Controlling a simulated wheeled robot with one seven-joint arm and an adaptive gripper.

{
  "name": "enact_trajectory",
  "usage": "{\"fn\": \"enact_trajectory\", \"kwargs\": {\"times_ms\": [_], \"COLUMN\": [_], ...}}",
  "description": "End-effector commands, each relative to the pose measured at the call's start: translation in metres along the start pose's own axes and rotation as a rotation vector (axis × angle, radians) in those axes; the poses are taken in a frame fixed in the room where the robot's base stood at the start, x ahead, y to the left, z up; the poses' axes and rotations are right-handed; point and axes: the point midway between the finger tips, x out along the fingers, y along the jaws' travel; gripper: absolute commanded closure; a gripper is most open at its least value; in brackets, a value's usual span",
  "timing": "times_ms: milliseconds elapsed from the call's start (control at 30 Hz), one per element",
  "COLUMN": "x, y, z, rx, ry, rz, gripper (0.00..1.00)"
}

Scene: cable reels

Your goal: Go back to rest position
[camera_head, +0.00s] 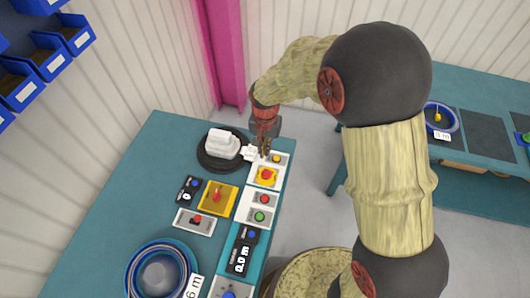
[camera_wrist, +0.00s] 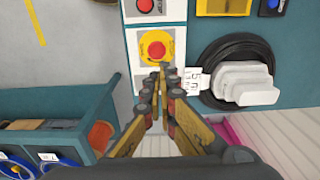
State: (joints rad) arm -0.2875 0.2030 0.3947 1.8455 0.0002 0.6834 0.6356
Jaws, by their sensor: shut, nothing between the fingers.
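My gripper (camera_head: 264,152) hangs at the end of my arm over the right edge of the teal table (camera_head: 125,150), beside the black cable reel (camera_head: 207,160) with white blocks on it. In the wrist view my gripper (camera_wrist: 163,72) has its fingertips together with nothing between them. The fingertips are near a yellow panel with a red button (camera_wrist: 155,50); whether they touch anything I cannot tell. In the wrist view the black reel (camera_wrist: 210,60) lies to the right of the fingers, with a white tag (camera_wrist: 196,82).
Control boxes with red, green and blue buttons line the table's right edge, including a display (camera_head: 241,254). A blue cable reel (camera_head: 135,275) lies at the front. A second teal table (camera_head: 477,190) stands right. Blue bins (camera_head: 77,38) hang at upper left. A pink post (camera_head: 224,55) stands behind.

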Motion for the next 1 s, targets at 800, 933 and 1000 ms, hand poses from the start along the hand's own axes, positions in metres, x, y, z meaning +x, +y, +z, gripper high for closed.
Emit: {"fn": "enact_trajectory", "kwargs": {"times_ms": [800, 933, 1000], "x": [0.006, -0.021, -0.033], "y": [0.025, 0.046, 0.056], "z": [0.034, 0.055, 0.062], "rx": [-0.212, -0.315, -0.349], "ry": [-0.08, -0.088, -0.082], "rz": [0.047, 0.045, 0.039], "gripper": [1.0, 1.0, 1.0]}}
